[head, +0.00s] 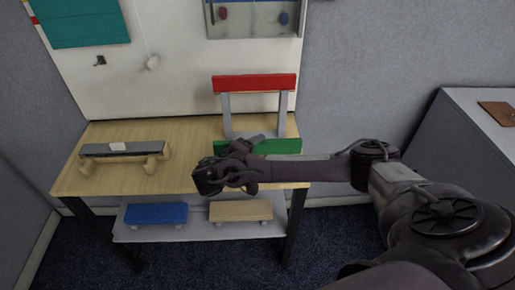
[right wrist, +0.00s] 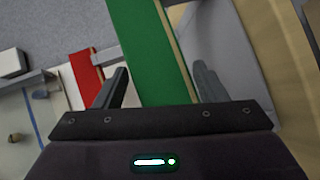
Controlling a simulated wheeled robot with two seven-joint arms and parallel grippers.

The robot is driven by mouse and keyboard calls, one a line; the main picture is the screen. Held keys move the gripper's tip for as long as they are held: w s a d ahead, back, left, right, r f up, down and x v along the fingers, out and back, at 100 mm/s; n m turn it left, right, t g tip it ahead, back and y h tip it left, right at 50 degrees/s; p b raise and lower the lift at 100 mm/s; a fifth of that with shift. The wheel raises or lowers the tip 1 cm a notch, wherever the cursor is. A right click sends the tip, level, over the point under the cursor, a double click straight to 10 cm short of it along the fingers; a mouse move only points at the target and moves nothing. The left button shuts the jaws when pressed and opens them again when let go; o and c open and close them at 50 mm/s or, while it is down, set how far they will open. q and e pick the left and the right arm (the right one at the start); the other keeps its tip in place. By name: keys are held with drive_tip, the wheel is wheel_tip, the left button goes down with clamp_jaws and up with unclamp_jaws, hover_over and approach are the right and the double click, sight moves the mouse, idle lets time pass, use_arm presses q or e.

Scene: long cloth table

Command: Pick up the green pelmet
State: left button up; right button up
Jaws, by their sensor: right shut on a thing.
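The green pelmet (head: 282,146) is a long flat green bar at the right side of the wooden table, in front of the grey uprights under a red bar. My right gripper (head: 252,143) reaches it from the front and covers part of it in the head view. In the right wrist view the green pelmet (right wrist: 150,50) runs between the two fingers of my right gripper (right wrist: 163,85), which is shut on it. Whether the pelmet touches the tabletop is hard to tell. My left gripper is not in view.
The red bar (head: 255,82) stands on grey uprights (head: 226,115) close behind. A wooden piece with a grey top (head: 122,151) lies on the table's left. A blue bar (head: 156,214) and a tan bar (head: 240,210) rest on the lower shelf. The table's middle (head: 195,140) is clear.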

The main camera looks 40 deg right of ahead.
drive_tip(key=shift+r, duration=0.15)
drive_tip(key=shift+r, duration=0.25)
drive_tip(key=shift+c, duration=0.7)
wheel_tip(320, 180, up, 2)
drive_tip(key=shift+r, duration=0.15)
drive_tip(key=shift+c, duration=0.4)
wheel_tip(320, 180, up, 16)
drive_tip(key=p, duration=1.5)
wheel_tip(320, 180, up, 3)
drive_tip(key=p, duration=0.3)
